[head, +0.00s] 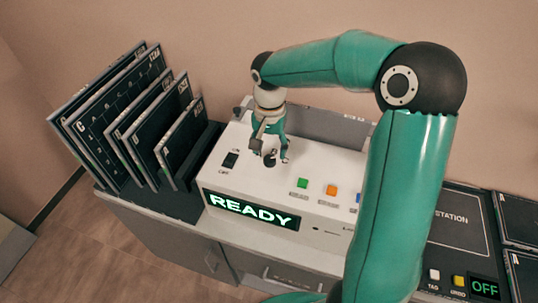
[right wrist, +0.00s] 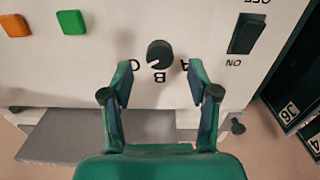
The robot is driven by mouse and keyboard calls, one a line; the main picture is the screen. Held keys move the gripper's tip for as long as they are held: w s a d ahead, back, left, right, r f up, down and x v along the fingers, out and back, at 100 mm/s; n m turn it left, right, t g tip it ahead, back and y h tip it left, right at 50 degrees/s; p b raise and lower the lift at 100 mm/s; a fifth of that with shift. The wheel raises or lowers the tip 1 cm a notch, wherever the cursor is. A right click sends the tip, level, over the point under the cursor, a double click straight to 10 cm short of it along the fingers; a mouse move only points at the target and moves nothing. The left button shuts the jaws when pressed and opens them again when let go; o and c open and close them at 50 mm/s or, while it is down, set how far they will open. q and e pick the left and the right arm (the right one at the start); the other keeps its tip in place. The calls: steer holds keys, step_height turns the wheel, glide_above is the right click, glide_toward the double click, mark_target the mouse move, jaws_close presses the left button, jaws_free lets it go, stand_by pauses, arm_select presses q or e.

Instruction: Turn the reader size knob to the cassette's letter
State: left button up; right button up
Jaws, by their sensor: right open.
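The reader (head: 225,185) is a white console with a lit green READY display (head: 250,210). Its black round size knob (right wrist: 160,54) shows in the right wrist view, with letters A, B and C around it, upside down there. A pale pointer mark on the knob points to the lower left in that view, on the C side of B. My right gripper (head: 270,155) is open above the knob, its fingers (right wrist: 160,70) apart on either side of the lettering. The knob also shows below it in the head view (head: 269,160). My left gripper is out of view.
Dark cassettes (head: 110,115) stand in a rack left of the reader; their small labels are hard to read. A black rocker switch (right wrist: 247,34), a green button (head: 303,183) and an orange button (head: 331,190) flank the knob. A dark station panel (head: 455,225) reading OFF lies right.

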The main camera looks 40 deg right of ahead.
mark_target(269, 158)
steer(key=shift+f, duration=1.85)
